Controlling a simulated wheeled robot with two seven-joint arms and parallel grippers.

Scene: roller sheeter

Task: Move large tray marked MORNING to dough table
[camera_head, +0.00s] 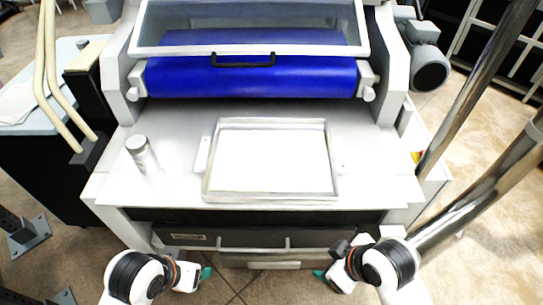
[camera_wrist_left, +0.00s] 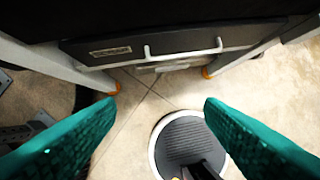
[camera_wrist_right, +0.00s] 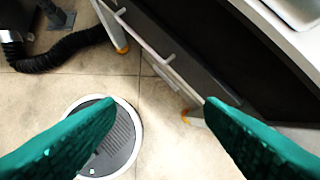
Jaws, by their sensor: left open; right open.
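A large shallow metal tray (camera_head: 270,196) with a pale inside lies flat on the white table of the roller sheeter (camera_head: 385,165), below the blue roller. I cannot read any MORNING mark on it. A corner of the tray (camera_wrist_right: 300,12) shows at the top right of the right wrist view. My left gripper (camera_head: 204,274) is low in front of the machine, left of the tray's centre; its teal fingers (camera_wrist_left: 158,110) are apart and empty. My right gripper (camera_head: 322,273) is also in front and below the table edge; its teal fingers (camera_wrist_right: 160,105) are apart and empty.
A grey-white canister (camera_head: 142,155) stands left of the tray, with a small white strip (camera_head: 203,154) between. A dark drawer front (camera_head: 230,237) with a light handle is below the table. The blue roller (camera_head: 250,78) and its guard close off the back. A side table (camera_head: 65,55) stands left.

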